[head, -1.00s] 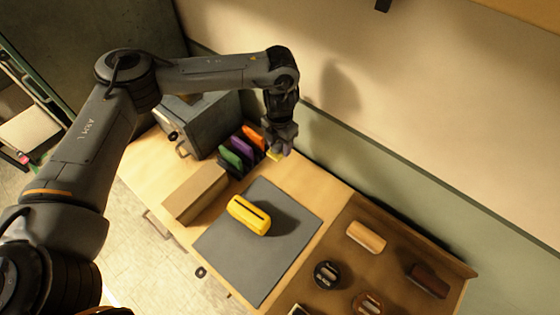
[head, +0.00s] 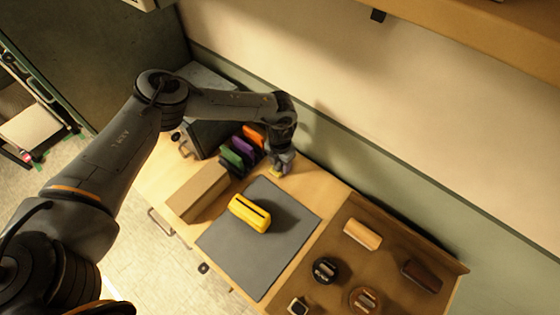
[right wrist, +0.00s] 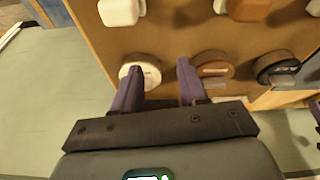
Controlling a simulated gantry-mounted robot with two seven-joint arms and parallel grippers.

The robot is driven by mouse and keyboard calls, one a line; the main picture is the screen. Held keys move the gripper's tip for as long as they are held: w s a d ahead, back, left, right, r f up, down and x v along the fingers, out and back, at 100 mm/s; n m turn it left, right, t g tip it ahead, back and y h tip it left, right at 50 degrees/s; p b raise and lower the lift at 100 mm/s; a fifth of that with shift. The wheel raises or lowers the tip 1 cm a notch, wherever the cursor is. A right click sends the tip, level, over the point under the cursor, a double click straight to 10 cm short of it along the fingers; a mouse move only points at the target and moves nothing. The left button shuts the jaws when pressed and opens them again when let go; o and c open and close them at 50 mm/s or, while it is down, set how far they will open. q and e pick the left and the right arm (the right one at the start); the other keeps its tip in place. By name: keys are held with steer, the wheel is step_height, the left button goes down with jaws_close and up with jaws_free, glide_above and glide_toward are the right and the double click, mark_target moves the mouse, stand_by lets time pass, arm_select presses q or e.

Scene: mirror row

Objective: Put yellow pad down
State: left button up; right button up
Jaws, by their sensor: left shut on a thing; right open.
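My left gripper (head: 281,168) is shut on the yellow pad (head: 274,173), of which only a small part shows beneath the fingers. It holds the pad low at the back of the wooden table, just right of a dark rack with orange (head: 254,135), purple (head: 243,147) and green (head: 232,157) pads. I cannot tell whether the yellow pad touches the table. My right gripper (right wrist: 155,76) is open and empty in the right wrist view, its purple fingers apart before a brown board.
A yellow slotted block (head: 249,213) sits on a grey mat (head: 259,272). A tan box (head: 197,192) stands left of the mat. A brown tray (head: 338,232) with several blocks and round items is at the right. The wall runs close behind.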

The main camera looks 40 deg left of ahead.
arm_select(q)
steer(key=shift+f, duration=0.2)
arm_select(e)
steer(key=shift+f, duration=0.15)
arm_select(q)
steer(key=o, duration=0.9)
arm_select(e)
steer(key=shift+a, duration=0.15)
arm_select(q)
steer(key=shift+o, duration=0.2)
steer(key=shift+r, duration=0.5)
arm_select(e)
step_height(320, 180, down, 2)
steer(key=b, duration=0.3)
steer(key=shift+f, duration=0.25)
arm_select(q)
step_height(320, 180, up, 11)
steer(key=shift+r, duration=0.2)
steer(key=shift+f, duration=0.1)
